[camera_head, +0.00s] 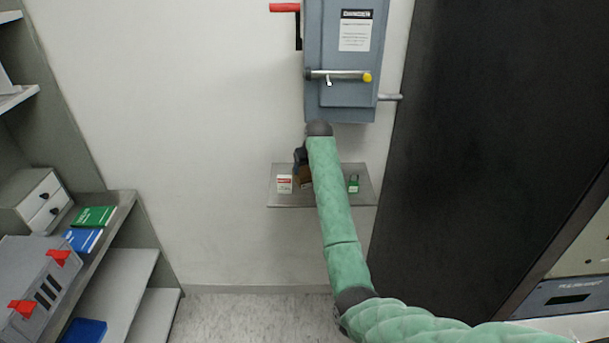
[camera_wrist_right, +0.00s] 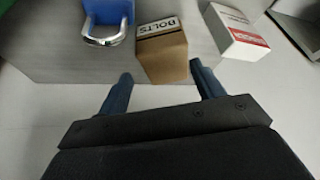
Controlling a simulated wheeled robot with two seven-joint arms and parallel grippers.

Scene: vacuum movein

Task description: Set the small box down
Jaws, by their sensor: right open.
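The small brown box (camera_wrist_right: 165,57), labelled BOLTS, stands on a grey shelf (camera_wrist_right: 60,65) close to its front edge. In the head view this box (camera_head: 305,180) is partly hidden by my right arm and hand. My right gripper (camera_wrist_right: 161,71) is open. Its two fingertips are apart, one toward each side of the box's near end, and no grip on the box shows. In the head view the right gripper (camera_head: 300,157) is a dark shape just above the box, and its fingers are hard to make out. My left gripper is not in view.
A white and red box (camera_head: 284,183) and a green padlock (camera_head: 353,183) are on the shelf (camera_head: 290,200). A blue padlock (camera_wrist_right: 108,22) is beside the brown box in the wrist view. A grey switch box (camera_head: 340,100) hangs above. A dark cabinet (camera_head: 470,130) stands right.

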